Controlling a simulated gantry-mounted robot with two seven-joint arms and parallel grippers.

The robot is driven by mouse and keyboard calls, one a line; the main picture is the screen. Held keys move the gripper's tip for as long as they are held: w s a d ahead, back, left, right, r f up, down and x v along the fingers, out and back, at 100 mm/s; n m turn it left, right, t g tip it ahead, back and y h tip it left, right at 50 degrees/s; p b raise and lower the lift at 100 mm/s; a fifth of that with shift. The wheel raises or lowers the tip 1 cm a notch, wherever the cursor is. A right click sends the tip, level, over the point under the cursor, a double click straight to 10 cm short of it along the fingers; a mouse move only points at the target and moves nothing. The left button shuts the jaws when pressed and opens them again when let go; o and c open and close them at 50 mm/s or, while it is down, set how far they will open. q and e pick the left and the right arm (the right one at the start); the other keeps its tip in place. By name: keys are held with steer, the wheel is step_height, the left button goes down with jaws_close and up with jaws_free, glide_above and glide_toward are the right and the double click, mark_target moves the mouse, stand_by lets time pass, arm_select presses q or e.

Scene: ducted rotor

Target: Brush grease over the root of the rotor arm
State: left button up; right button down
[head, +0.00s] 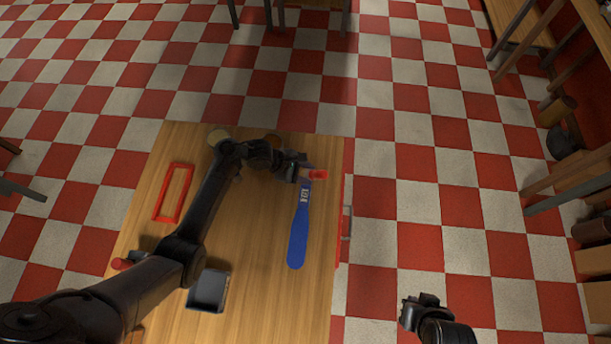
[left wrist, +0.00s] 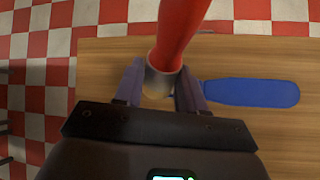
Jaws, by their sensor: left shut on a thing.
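The blue rotor arm (head: 298,235) lies on the right part of the wooden table, a long paddle shape with a white printed label near its far, narrower end. It also shows in the left wrist view (left wrist: 252,93), to the right of the fingers. My left gripper (head: 303,166) is at the rotor arm's far end. It is shut on a red-handled tool (left wrist: 178,38), seemingly the brush, whose greyish lower part sits between the fingers. The tool's red part also shows in the head view (head: 318,174).
A red rectangular frame (head: 161,205) lies on the table's left side. A dark grey tray (head: 208,291) stands near the front. A red part (head: 341,222) runs along the table's right edge.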

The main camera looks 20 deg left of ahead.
stand_by(0.4)
arm_select(q)
steer(key=shift+w+a+f, duration=0.15)
steer(key=shift+f, duration=0.35)
steer(key=shift+w+a+f, duration=0.15)
steer(key=shift+f, duration=0.3)
